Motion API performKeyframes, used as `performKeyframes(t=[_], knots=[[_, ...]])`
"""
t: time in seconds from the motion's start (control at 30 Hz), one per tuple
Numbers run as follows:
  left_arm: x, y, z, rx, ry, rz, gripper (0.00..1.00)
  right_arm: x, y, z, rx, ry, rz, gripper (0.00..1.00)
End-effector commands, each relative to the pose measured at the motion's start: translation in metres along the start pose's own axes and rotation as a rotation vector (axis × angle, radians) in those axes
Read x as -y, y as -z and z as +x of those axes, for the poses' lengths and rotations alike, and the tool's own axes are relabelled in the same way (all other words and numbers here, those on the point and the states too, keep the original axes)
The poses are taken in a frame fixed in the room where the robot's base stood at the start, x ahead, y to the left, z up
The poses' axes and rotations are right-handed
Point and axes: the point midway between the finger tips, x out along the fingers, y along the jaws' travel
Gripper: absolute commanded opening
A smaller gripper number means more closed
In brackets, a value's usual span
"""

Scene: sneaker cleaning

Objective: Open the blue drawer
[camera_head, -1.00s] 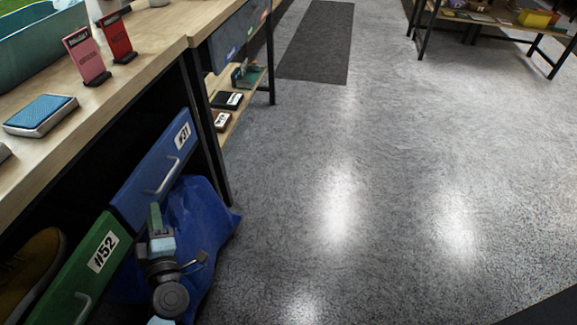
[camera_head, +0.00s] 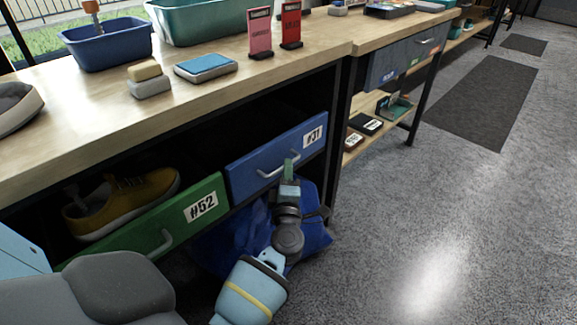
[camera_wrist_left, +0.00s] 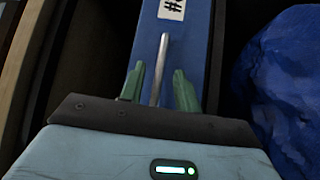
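The blue drawer (camera_head: 246,172) has a front labelled #31 and a metal bar handle (camera_head: 265,176). It sits under the wooden counter, to the right of a green drawer. The blue drawer front (camera_wrist_left: 147,35) lies beyond the fingers. My right gripper is not in view.
The green drawer (camera_head: 150,222), labelled #52, stands open with a mustard shoe (camera_head: 122,204) in it. A blue bag (camera_head: 315,232) lies under the blue drawer, close to my left arm. The counter (camera_head: 190,105) holds bins and brushes. The floor to the right is clear.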

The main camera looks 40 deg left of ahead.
Motion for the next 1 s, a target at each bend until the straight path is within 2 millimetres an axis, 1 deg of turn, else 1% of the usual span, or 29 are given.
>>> performKeyframes(t=[0.03, 0.1, 0.23, 0.37, 0.6, 0.67, 0.8, 0.87, 1.0], knots=[[0.001, 0.000, 0.008, 0.000, -0.001, -0.001, 0.33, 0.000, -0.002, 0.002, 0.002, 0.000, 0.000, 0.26], [0.001, -0.001, 0.017, 0.001, -0.001, 0.002, 0.33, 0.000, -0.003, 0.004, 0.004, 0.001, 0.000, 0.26], [0.001, 0.000, 0.029, 0.001, 0.000, 0.001, 0.33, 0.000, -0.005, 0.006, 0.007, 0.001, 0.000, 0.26], [0.001, 0.000, 0.034, 0.001, 0.000, 0.001, 0.33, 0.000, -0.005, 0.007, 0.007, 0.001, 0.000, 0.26], [0.000, 0.000, 0.035, 0.001, 0.000, 0.001, 0.33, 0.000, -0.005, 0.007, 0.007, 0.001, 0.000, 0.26], [0.000, 0.000, 0.035, 0.001, 0.000, 0.001, 0.26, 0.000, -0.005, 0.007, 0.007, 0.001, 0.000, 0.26], [0.000, 0.000, 0.034, 0.001, 0.000, 0.001, 0.08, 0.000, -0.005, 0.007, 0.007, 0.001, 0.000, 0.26], [0.000, 0.000, 0.034, 0.001, 0.000, 0.001, 0.00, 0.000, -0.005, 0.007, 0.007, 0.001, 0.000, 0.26], [0.000, 0.000, 0.034, 0.001, 0.000, 0.001, 0.00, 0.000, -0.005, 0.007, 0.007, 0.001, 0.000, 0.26]])
